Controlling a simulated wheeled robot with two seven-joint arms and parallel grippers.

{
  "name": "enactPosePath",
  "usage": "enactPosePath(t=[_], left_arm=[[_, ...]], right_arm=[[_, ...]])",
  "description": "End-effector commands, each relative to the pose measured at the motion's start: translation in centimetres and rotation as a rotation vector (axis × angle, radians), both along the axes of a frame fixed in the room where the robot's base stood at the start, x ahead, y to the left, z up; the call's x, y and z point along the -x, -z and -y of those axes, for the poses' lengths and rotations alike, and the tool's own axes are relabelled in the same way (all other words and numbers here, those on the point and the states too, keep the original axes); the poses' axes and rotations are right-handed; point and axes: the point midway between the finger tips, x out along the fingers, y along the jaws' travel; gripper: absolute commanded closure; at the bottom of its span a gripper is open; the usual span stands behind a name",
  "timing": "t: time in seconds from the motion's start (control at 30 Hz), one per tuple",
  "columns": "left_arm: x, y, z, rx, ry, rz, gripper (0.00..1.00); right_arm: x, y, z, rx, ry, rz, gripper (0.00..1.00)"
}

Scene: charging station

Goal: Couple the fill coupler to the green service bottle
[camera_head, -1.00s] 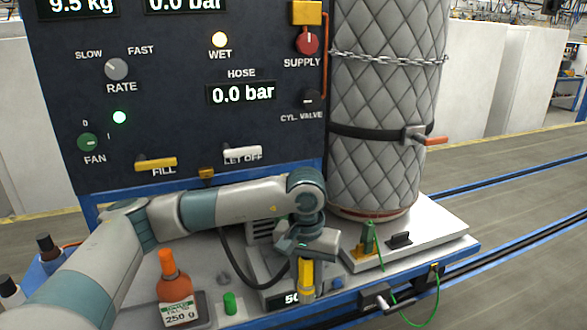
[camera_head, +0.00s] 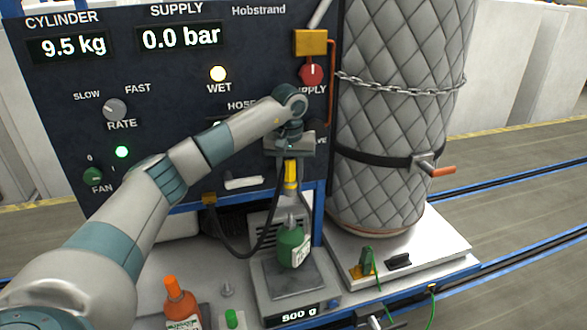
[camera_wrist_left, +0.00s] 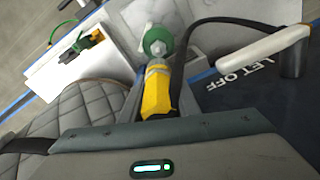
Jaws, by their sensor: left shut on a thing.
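My left gripper (camera_head: 290,152) is shut on the yellow fill coupler (camera_head: 290,174), which points down in front of the panel's lower edge. The green service bottle (camera_head: 294,249), with a white label and silvery neck, is below it over the scale plate, looking slightly tilted. In the left wrist view the coupler (camera_wrist_left: 157,92) lines up with the green bottle (camera_wrist_left: 157,41), its silvery tip close to the bottle's top. I cannot tell whether they touch. A black hose (camera_head: 262,235) runs from the coupler. My right gripper is not in view.
The scale (camera_head: 290,315) reads 500 g. An orange bottle (camera_head: 180,305) and a green-capped item (camera_head: 231,318) stand to its left. The quilted cylinder (camera_head: 395,120) stands to the right on a white platform (camera_head: 440,245). The white LET OFF lever (camera_head: 243,183) is close by.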

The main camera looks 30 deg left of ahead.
Motion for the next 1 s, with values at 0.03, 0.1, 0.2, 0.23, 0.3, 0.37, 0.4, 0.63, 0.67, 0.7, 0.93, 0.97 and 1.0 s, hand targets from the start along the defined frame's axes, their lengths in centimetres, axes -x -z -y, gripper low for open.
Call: enactPosePath(t=[0.03, 0.1, 0.2, 0.23, 0.3, 0.37, 0.4, 0.63, 0.67, 0.7, 0.93, 0.97, 1.0], left_arm=[[0.0, -0.1, -0.1, 0.0, -0.002, 0.001, 1.0], [0.0, 0.0, -0.1, 0.0, -0.002, 0.001, 1.0], [0.0, 0.0, -0.1, 0.0, -0.001, 0.001, 1.0], [0.0, 0.0, -0.1, 0.0, -0.001, 0.001, 1.0], [0.0, 0.0, -0.1, 0.0, -0.001, 0.001, 1.0], [0.0, 0.0, -0.1, 0.0, -0.001, 0.001, 1.0], [0.0, 0.0, -0.1, 0.0, -0.001, 0.001, 1.0], [0.0, 0.5, 0.0, 0.0, 0.0, 0.0, 1.0], [0.1, 0.7, 0.0, 0.0, 0.0, 0.0, 1.0], [0.1, 1.0, 0.0, 0.0, 0.0, 0.0, 1.0], [0.0, 2.7, 0.0, 0.001, -0.001, 0.001, 1.0], [0.0, 3.0, 0.0, 0.001, -0.001, 0.001, 1.0], [0.0, 3.3, 0.0, 0.001, -0.001, 0.001, 1.0]], right_arm=[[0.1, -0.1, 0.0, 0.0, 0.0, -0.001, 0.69], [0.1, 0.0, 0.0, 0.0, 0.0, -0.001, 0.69], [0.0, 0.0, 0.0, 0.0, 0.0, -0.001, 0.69], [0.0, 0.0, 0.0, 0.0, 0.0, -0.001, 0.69], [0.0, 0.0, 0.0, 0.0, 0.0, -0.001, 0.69], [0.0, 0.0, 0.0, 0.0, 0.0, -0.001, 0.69], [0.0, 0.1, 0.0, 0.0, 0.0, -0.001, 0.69], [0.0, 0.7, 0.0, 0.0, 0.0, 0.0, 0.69], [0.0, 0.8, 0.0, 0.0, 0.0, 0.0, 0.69], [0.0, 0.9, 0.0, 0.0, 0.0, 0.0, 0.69], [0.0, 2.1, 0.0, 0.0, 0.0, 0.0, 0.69], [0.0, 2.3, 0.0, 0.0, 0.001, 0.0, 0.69], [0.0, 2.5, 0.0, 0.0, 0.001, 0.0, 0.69]])
